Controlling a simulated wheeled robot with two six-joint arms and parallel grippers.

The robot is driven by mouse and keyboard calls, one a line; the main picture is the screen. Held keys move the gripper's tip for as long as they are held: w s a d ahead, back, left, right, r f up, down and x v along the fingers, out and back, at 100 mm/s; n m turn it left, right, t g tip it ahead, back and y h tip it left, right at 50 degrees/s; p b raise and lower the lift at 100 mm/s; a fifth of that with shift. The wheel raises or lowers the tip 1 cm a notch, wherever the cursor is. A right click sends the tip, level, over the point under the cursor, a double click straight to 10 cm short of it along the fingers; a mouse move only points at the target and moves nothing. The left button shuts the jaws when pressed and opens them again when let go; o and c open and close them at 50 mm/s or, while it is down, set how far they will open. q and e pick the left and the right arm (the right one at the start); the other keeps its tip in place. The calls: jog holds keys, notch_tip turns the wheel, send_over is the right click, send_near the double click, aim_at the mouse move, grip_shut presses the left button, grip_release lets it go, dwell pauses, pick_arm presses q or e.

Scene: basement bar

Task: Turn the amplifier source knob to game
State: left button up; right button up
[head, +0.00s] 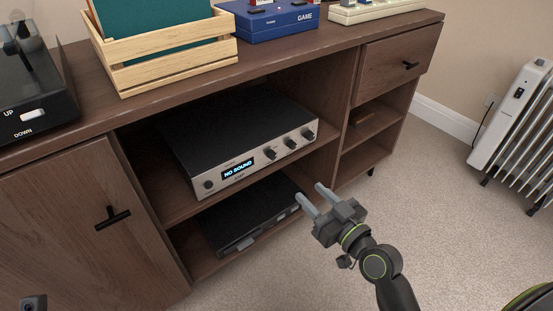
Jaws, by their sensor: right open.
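The amplifier (240,150) is a black box with a silver front, on the upper open shelf of the cabinet. Its lit display (238,169) reads "NO SOUND". Several dark knobs (270,153) sit on the front, most of them right of the display. Their labels and pointers are too small to read, so I cannot tell which is the source knob. My right gripper (309,192) is open and empty, below and right of the knobs in the picture, pointing toward the cabinet and apart from the amplifier. My left gripper's fingers do not show.
A flat black device (254,215) lies on the lower shelf. A radiator (515,120) stands right. Carpet (440,200) is clear between.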

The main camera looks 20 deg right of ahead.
aim_at(274, 157)
jog(key=b+x, duration=0.1)
jog(key=x, duration=1.3)
jog(key=shift+w+f, duration=0.1)
jog(key=shift+w, duration=0.1)
grip_shut()
